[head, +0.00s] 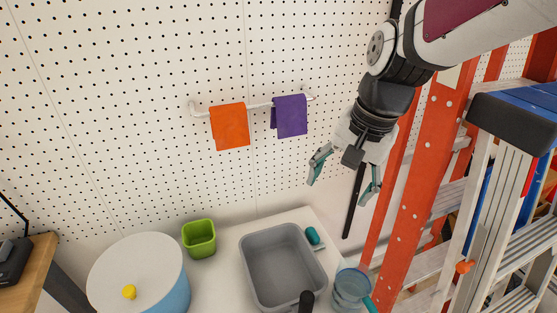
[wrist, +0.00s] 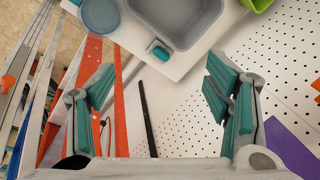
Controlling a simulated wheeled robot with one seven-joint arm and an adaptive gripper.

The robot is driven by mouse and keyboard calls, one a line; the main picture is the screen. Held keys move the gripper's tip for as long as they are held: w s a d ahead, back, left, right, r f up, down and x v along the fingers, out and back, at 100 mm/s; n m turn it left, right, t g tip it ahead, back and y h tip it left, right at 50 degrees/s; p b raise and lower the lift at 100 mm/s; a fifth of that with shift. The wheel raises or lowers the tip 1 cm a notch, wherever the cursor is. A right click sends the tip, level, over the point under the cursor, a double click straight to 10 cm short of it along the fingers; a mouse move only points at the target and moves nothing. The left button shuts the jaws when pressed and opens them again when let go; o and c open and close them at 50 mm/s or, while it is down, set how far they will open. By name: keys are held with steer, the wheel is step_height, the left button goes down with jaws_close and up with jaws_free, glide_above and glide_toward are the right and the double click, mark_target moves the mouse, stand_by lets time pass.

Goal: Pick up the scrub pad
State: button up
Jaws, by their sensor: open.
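What looks like the scrub pad (head: 313,235), a small teal rounded block, sits on a small ledge at the right rim of the grey basin (head: 262,246). In the wrist view the pad (wrist: 160,52) lies at top centre, beside the basin's rim (wrist: 172,40), with a blue layer showing. My gripper (head: 340,188) is open and empty, above the pad and to its right in the head view. In the wrist view its two teal-padded fingers (wrist: 160,95) stand wide apart, with the pad beyond them, between them across the picture.
Orange (head: 230,127) and purple (head: 290,116) cloths hang on a rail on the pegboard. A clear blue container (head: 351,287) stands right of the basin. A green cup (head: 199,238) and blue lidded pot (head: 175,289) stand left. An orange ladder (head: 425,170) is close right of my gripper.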

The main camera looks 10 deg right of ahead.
steer(key=w+f+m+g, duration=0.1)
steer(key=w+f+m, duration=0.4)
steer(key=w+f, duration=0.4)
steer(key=m+h+b, duration=0.1)
steer(key=m+h, duration=0.1)
steer(key=m, duration=0.1)
glide_toward(313, 233)
steer(key=shift+g, duration=0.4)
steer(key=f, duration=0.3)
steer(key=f+b, duration=0.1)
steer(key=f, duration=0.2)
steer(key=w+f, duration=0.1)
steer(key=f, duration=0.3)
steer(key=shift+d+f+b, duration=0.1)
steer(key=shift+d+b, duration=0.05)
steer(key=shift+b, duration=0.15)
steer(key=shift+c, duration=0.5)
steer(key=c, duration=1.1)
